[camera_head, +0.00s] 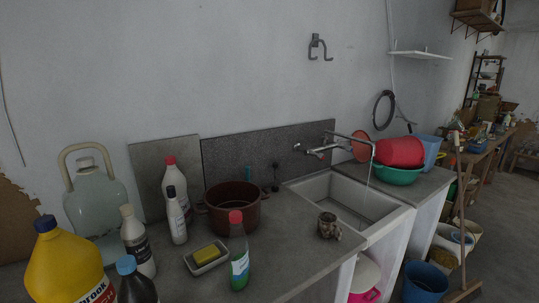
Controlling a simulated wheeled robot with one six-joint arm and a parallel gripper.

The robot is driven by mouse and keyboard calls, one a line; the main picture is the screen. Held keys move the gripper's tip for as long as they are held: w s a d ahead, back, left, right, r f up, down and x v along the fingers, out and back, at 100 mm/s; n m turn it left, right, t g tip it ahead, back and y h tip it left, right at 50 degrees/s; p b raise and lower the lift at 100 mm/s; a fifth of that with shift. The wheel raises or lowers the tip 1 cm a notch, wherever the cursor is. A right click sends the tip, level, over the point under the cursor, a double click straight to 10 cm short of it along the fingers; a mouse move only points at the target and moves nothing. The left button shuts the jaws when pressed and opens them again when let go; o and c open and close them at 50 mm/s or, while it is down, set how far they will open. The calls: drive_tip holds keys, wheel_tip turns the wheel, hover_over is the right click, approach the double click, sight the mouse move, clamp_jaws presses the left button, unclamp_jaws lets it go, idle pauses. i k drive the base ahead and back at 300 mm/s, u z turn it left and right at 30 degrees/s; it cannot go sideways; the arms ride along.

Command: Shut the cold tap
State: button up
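A metal wall tap (322,150) is fixed to the dark splashback above the sink (347,199). Its long spout reaches right over the basin. A thin pale vertical streak, which looks like running water, drops from near the spout's end into the basin. The tap's handles are small and blurred here. I cannot tell which one is cold, or how far it is turned. My gripper is not in view.
A broom (460,205) leans nearby.

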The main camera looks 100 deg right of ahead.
sight(349, 149)
drive_tip(key=z, duration=0.75)
drive_tip(key=k, duration=0.55)
drive_tip(key=z, duration=3.95)
drive_tip(key=k, duration=1.1)
drive_tip(key=z, duration=1.1)
drive_tip(key=i, duration=2.7)
drive_tip(key=u, duration=0.4)
